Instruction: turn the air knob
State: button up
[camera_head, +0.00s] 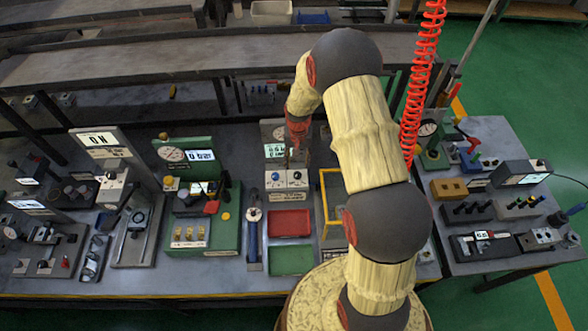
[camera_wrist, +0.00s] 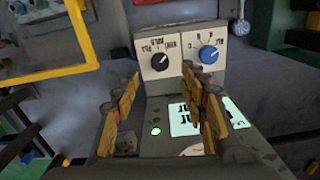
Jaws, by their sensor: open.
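A grey box with two knobs fills the middle of the wrist view. It has a black knob (camera_wrist: 160,63) and a blue knob (camera_wrist: 208,54), each on a white plate with printed marks that appear upside down and are too small to read. In the head view the blue knob (camera_head: 275,176) is left of the black knob (camera_head: 297,175). My gripper (camera_wrist: 161,78) is open, with its yellow fingers spread either side of the black knob's line and nothing between them. Contact with the box cannot be told. My gripper (camera_head: 298,132) hangs above the box in the head view.
A lit display (camera_wrist: 208,116) and a green light (camera_wrist: 155,131) are on the same unit. A yellow frame (camera_head: 325,205) stands close on the right. A green gauge panel (camera_head: 205,215) is on the left, and red (camera_head: 289,223) and green (camera_head: 291,260) trays lie in front.

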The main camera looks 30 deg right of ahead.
aim_at(297, 174)
jog(key=shift+s+f, duration=0.15)
jog(key=shift+f, duration=0.35)
notch_tip(297, 174, down, 6)
jog(key=shift+f+p, duration=0.25)
jog(key=shift+p, duration=0.05)
jog(key=shift+c, duration=0.2)
grip_shut()
